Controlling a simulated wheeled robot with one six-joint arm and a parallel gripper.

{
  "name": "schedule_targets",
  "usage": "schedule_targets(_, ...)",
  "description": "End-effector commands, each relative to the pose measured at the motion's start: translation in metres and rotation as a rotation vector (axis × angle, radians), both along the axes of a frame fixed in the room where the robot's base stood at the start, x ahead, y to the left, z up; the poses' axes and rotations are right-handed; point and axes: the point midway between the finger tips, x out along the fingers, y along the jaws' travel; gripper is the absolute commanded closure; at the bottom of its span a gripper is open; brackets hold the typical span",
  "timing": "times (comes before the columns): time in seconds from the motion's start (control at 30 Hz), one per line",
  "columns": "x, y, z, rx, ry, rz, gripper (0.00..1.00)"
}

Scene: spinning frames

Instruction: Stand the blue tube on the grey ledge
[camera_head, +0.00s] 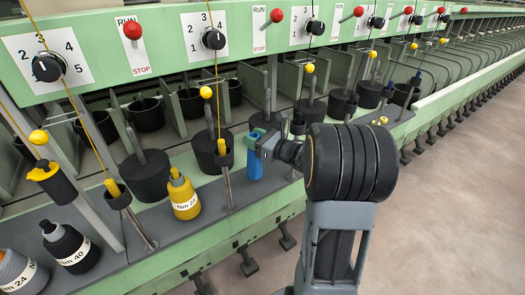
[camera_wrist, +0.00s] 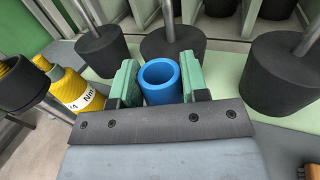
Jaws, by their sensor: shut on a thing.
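The blue tube (camera_head: 255,168) is upright between the green finger pads of my gripper (camera_head: 262,140). The wrist view looks down on the tube's round open top (camera_wrist: 160,96), with one finger of my gripper (camera_wrist: 158,82) on either side. My gripper is shut on the tube near its upper part. The tube is over the grey ledge (camera_head: 160,225), to the right of a yellow bobbin (camera_head: 183,196). I cannot tell whether its lower end touches the ledge.
Thin metal rods (camera_head: 226,185) rise from the ledge near the tube. Black weights (camera_head: 212,151) stand behind it. A black bobbin (camera_head: 68,248) and a grey bobbin (camera_head: 18,272) are at the left. Bare floor (camera_head: 450,190) lies at the right.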

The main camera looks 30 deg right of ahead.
Motion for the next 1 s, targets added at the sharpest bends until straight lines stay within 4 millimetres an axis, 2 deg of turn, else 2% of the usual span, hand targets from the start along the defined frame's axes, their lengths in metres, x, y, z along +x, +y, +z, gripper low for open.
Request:
schedule_targets(0.23, 0.000, -0.001, -0.014, 0.001, 0.000, -0.001, 0.93)
schedule_targets(0.5, -0.001, -0.002, -0.045, 0.002, 0.001, -0.005, 0.93)
schedule_targets(0.93, -0.001, -0.002, -0.048, 0.000, -0.002, -0.004, 0.93)
schedule_targets(0.97, -0.001, -0.002, -0.047, 0.000, -0.001, -0.004, 0.56)
schedule_targets(1.0, -0.001, -0.002, -0.047, 0.000, -0.001, -0.004, 0.52)
